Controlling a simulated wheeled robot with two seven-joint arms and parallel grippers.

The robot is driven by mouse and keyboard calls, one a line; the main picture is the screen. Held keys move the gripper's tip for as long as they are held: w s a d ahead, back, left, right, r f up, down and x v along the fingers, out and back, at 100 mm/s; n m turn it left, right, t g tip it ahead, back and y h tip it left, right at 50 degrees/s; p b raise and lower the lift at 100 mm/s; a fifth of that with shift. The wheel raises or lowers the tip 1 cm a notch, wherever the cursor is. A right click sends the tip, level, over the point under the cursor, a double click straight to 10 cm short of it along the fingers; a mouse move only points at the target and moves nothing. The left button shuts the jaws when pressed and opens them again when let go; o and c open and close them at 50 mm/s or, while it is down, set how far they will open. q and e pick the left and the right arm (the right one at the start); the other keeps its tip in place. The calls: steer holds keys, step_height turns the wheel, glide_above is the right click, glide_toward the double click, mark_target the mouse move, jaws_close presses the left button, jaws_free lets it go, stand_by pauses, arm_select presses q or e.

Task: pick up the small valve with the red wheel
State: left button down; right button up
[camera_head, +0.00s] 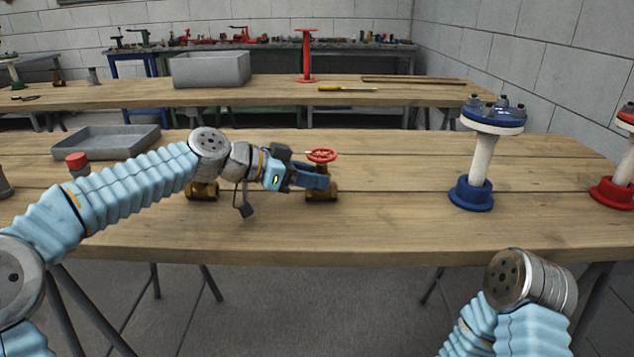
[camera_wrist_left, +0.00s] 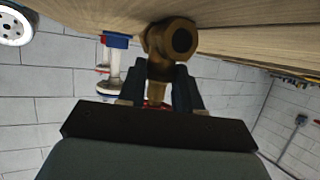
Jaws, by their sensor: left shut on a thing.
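The small valve with the red wheel (camera_head: 321,155) has a brass body (camera_head: 322,192) and stands upright on the wooden table, at the middle of the head view. My left gripper (camera_head: 318,181) reaches it from the left and is shut on it, just below the wheel. In the left wrist view the two dark fingers (camera_wrist_left: 170,92) sit on either side of the valve's neck, with the brass body (camera_wrist_left: 172,45) beyond them. The wheel is mostly hidden there. My right arm shows at the lower right of the head view, but its gripper is not in view.
Another brass piece (camera_head: 203,190) stands under my left forearm. A blue-flanged pipe (camera_head: 483,150) stands on the right and a red-based one (camera_head: 612,192) at the far right. A grey tray (camera_head: 105,142) lies at the left. The table between valve and blue pipe is clear.

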mark_target(311, 159)
arm_select(q)
steer(key=shift+r, duration=0.45)
step_height(311, 159, up, 3)
steer(key=shift+f, duration=0.15)
steer(key=s+r+b, duration=0.3)
steer(key=s+r, duration=0.6)
steer(key=s, duration=0.5)
steer(key=shift+d+r+b, duration=0.25)
steer(key=shift+b, duration=0.15)
